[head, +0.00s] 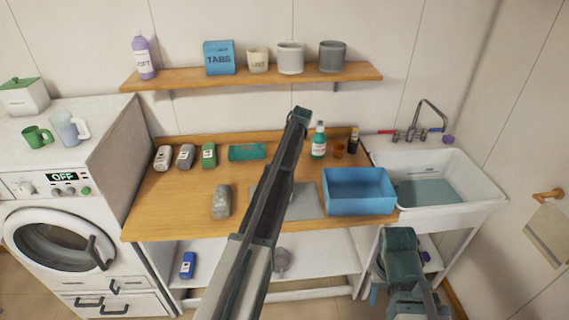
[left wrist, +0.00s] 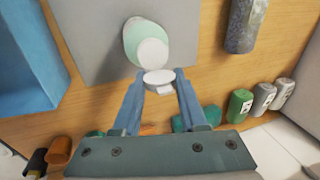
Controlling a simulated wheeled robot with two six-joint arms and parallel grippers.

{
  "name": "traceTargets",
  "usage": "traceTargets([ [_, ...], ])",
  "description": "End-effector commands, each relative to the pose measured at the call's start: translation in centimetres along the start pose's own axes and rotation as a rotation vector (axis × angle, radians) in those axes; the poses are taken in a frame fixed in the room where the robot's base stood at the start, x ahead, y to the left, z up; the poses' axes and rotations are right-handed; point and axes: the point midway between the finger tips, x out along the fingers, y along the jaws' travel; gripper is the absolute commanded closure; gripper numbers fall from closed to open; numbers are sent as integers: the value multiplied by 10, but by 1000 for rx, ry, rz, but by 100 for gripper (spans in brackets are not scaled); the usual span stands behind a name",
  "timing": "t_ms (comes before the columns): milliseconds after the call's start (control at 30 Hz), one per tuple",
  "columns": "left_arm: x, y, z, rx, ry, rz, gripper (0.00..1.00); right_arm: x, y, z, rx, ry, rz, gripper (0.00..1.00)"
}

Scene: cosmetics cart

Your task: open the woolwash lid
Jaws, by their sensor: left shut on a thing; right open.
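In the left wrist view, the woolwash bottle, pale mint green (left wrist: 133,42) with a white top, stands on a grey mat (left wrist: 90,25). My left gripper (left wrist: 159,84) is shut on a small white lid (left wrist: 158,77) at the edge of that white top. I cannot tell whether the lid is still joined to the bottle. In the head view my left arm hides the bottle; the mat (head: 308,202) shows beside the arm. My right gripper (head: 374,292) is open and low at the front right, away from the bottle, its fingers partly hidden.
A blue box (head: 360,192) stands right of the mat, and a grey container (head: 221,201) stands left. A wall shelf (head: 260,76) runs above.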

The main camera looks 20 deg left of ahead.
Motion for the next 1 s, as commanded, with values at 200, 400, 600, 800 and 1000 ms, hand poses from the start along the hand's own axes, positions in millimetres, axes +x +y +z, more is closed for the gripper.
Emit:
traceTargets([
  [200, 2, 2, -2, 23, -86, 3, 100, 2, 0, 0, 0, 0, 0, 50],
  [400, 2, 2, -1, 32, -119, 4, 100, 2, 0, 0, 0, 0, 0, 50],
  [600, 2, 2, -1, 34, -125, 4, 100, 2, 0, 0, 0, 0, 0, 50],
  [800, 2, 1, -1, 34, -124, 4, 100, 2, 0, 0, 0, 0, 0, 50],
  [1000, 2, 1, -1, 33, -123, 3, 31, 2, 0, 0, 0, 0, 0, 50],
])
